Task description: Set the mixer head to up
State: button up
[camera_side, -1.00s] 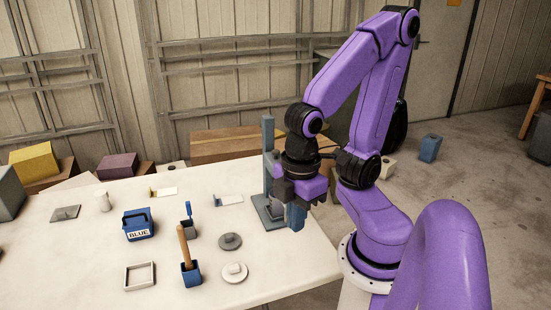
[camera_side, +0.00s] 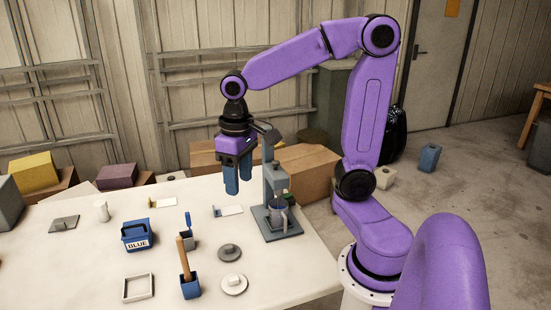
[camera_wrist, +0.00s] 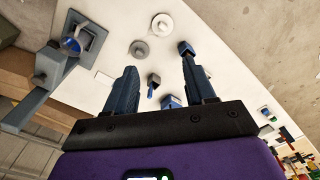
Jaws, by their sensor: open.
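I see no contact with the head.
Cardboard boxes (camera_side: 305,172) stand behind.

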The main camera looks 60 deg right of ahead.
jog(key=w+d+r+m, duration=0.2)
jog(key=w+d+m, duration=0.4)
jog(key=d, duration=0.1)
notch_tip(320, 180, up, 4)
jog(key=m, duration=1.3)
send_over(275, 161)
notch_tip(275, 161, down, 18)
jog(key=shift+s+r, duration=0.1)
jog(key=shift+r, duration=0.15)
